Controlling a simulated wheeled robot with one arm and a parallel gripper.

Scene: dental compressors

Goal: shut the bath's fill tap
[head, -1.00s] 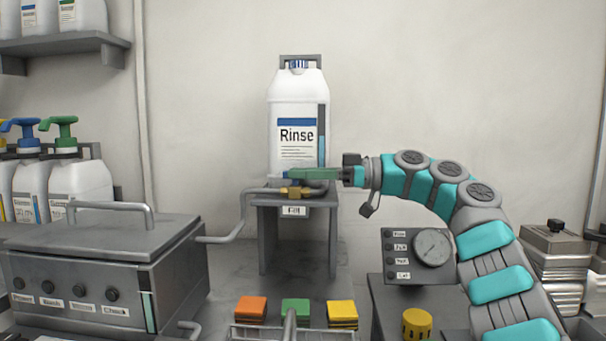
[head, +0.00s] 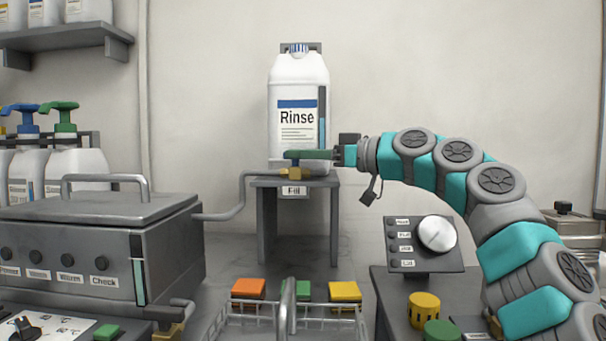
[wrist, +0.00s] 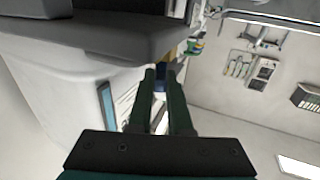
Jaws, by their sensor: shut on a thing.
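The fill tap (head: 294,174) is a brass valve with a small blue handle, on the grey stand labelled "Fill" below the Rinse bottle. A grey pipe (head: 240,203) runs from it to the grey bath (head: 80,255) at left, whose lid is down. My gripper (head: 298,155) reaches in from the right, its dark green fingers at the tap's handle in front of the bottle. In the wrist view my gripper (wrist: 163,74) is shut on the blue handle (wrist: 160,84). The fingers cover much of the handle, so its exact angle is hard to tell.
The white Rinse bottle (head: 298,105) stands on the stand (head: 265,225), close behind my fingers. A wire basket (head: 345,323) and coloured blocks are in front. A dial panel (head: 425,243) stands below my arm. Pump bottles (head: 75,170) are at left.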

